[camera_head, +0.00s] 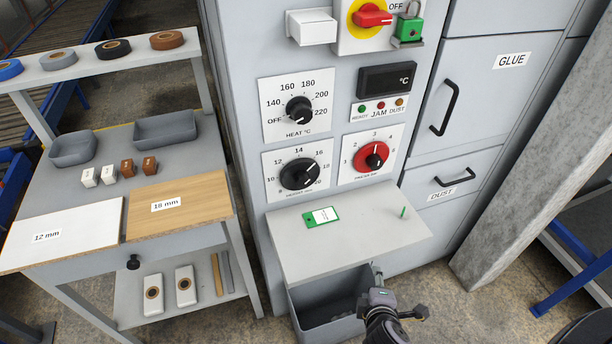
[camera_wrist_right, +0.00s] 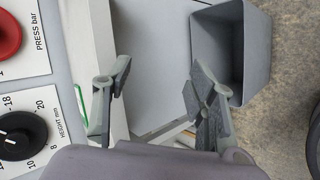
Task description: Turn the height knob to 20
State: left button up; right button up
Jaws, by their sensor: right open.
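The height knob (camera_head: 299,173) is a black round knob on a white dial plate at the lower left of the machine's front panel. In the right wrist view the height knob (camera_wrist_right: 20,134) shows at the lower left, cut by the edge. My right gripper (camera_head: 400,289) is low in front of the shelf, below and right of the knob and well apart from it. In the right wrist view the gripper (camera_wrist_right: 160,67) has its fingers spread, with nothing between them. My left gripper is not seen.
The heat knob (camera_head: 299,110) and red press knob (camera_head: 373,157) are close by.

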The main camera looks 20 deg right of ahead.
jog(key=w+r+n+t+h, duration=0.1)
jog(key=w+r+n+t, duration=0.2)
jog(key=r, duration=0.5)
jog(key=w+r+n+t+h, duration=0.1)
jog(key=r+n+t, duration=0.2)
jog(key=r+n, duration=0.35)
jog(key=n+t+y+p, duration=0.3)
jog(key=n+y, duration=0.4)
jog(key=n, duration=0.7)
send_near(305, 183)
pick_arm(q)
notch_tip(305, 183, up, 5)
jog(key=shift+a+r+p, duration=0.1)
jog(key=shift+p, duration=0.7)
pick_arm(e)
jog(key=w, duration=0.9)
jog(key=shift+w+a+r, duration=0.1)
jog(key=shift+w+a, duration=0.1)
jog(key=shift+w, duration=0.15)
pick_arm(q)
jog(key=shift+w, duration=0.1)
pick_arm(e)
jog(key=c, duration=1.1)
